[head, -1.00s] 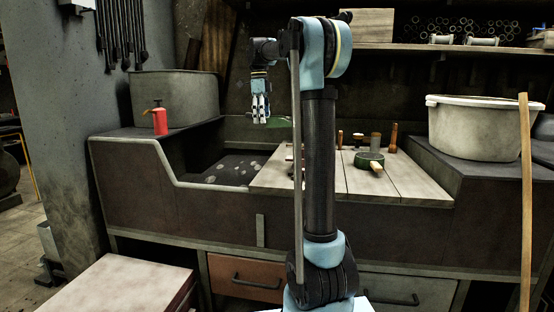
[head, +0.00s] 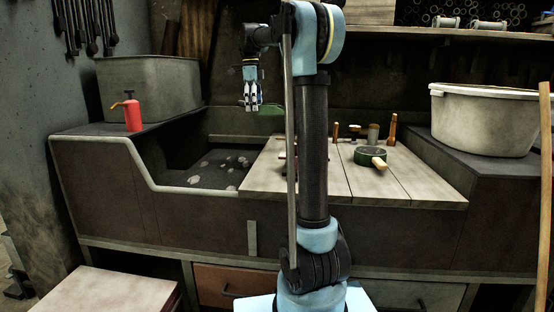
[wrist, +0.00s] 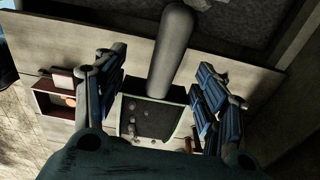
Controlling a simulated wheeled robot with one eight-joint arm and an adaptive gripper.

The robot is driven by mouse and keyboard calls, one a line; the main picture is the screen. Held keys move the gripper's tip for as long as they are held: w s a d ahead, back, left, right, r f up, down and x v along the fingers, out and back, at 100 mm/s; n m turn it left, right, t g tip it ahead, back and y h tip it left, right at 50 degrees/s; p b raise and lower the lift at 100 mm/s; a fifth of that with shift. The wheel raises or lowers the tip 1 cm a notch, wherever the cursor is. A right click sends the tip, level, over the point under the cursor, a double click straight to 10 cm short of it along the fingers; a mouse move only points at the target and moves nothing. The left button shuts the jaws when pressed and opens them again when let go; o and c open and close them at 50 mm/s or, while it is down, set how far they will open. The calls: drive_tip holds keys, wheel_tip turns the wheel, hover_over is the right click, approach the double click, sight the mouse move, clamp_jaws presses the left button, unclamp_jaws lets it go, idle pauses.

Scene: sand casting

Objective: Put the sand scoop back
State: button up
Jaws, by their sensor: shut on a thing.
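The sand scoop (wrist: 150,120) shows in the wrist view between my two fingers, with a green-edged pan holding dark grains and a grey rounded handle (wrist: 172,50) running up the picture. My gripper (wrist: 160,100) is shut on it; the exact contact is partly hidden by the fingers. In the head view my gripper (head: 252,108) hangs pointing down above the sand pit and the left end of the boards. A green part of the scoop (head: 270,109) sticks out to its right. The sand pit (head: 212,175) holds dark sand with pale lumps.
Wooden boards (head: 410,185) cover the bench right of the pit. On them are a green round pan (head: 363,156) with a wooden handle and several small upright tools. A red bottle (head: 132,115) and grey bin (head: 150,88) stand left, a pale tub (head: 487,120) right.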

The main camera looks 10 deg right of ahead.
drive_tip(key=shift+y, duration=0.4)
drive_tip(key=s+f, duration=0.2)
drive_tip(key=f, duration=0.1)
drive_tip(key=s+f, duration=0.2)
drive_tip(key=f, duration=0.2)
drive_tip(key=s+d+f, duration=0.1)
drive_tip(key=s+f, duration=0.1)
drive_tip(key=f, duration=0.2)
drive_tip(key=shift+s+f, duration=0.1)
drive_tip(key=shift+f, duration=2.4)
drive_tip(key=o, duration=1.2)
drive_tip(key=shift+f, duration=0.1)
wheel_tip(320, 180, up, 12)
drive_tip(key=shift+r, duration=0.15)
